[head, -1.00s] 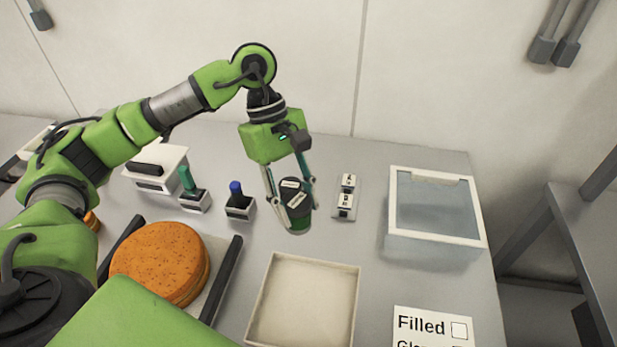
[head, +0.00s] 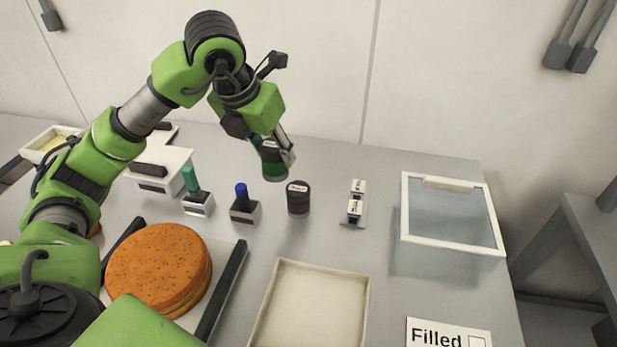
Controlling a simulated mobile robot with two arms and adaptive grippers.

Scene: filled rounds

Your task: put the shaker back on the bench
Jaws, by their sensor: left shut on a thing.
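The shaker (head: 274,167), a small jar with a green body and a dark top, is between the fingers of my left gripper (head: 274,150). The gripper is shut on it, and the fingers and wrist hide part of its top. The shaker is at the back of the grey bench (head: 390,290), behind and a little left of a dark brown jar (head: 298,199) and apart from it. I cannot tell whether its base touches the bench. My right gripper is not in view.
Blue (head: 241,200) and green (head: 192,190) handled tools stand in holders at left. Small labelled blocks (head: 356,203) and a glass-topped box (head: 450,215) are at right. An empty tray (head: 312,305), a round brown cake (head: 157,262) and a "Filled" card (head: 447,335) are in front.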

